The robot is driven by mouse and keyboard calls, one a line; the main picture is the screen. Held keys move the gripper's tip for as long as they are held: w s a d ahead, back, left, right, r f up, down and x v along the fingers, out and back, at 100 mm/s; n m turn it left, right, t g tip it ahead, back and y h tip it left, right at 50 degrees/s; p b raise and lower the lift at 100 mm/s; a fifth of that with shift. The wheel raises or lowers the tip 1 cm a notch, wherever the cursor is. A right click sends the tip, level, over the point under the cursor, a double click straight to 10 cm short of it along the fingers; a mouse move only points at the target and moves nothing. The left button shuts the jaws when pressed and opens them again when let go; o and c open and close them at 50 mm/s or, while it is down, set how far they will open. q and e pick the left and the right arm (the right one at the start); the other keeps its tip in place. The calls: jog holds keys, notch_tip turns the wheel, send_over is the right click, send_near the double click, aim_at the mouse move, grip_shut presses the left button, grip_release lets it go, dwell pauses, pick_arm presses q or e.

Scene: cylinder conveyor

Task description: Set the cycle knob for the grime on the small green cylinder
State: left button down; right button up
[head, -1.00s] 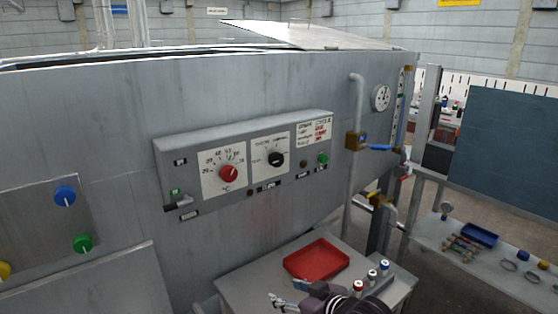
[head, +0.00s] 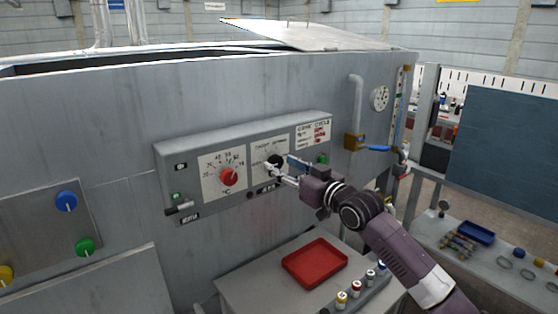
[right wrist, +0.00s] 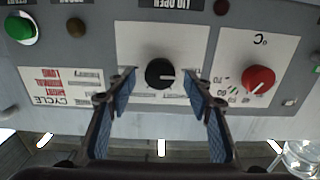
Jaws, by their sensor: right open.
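The black cycle knob (head: 275,161) sits on a white dial plate on the grey control panel (head: 180,150). My right gripper (head: 283,169) is at the knob in the head view. In the right wrist view the open fingers (right wrist: 160,78) stand on either side of the knob, with gaps; I cannot tell the depth. A cycle label (head: 313,133) is right of the dial. I cannot make out a green cylinder. My left gripper is out of view.
The red temperature knob (head: 229,176) is left of the cycle knob, and a green button (head: 322,159) is to its right. Below are a red tray (head: 315,262) and several small capped cylinders (head: 342,299). A pipe with a blue-handled valve (head: 378,148) stands at right.

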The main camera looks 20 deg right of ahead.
jog(key=shift+x, duration=0.9)
jog(key=c, duration=1.2)
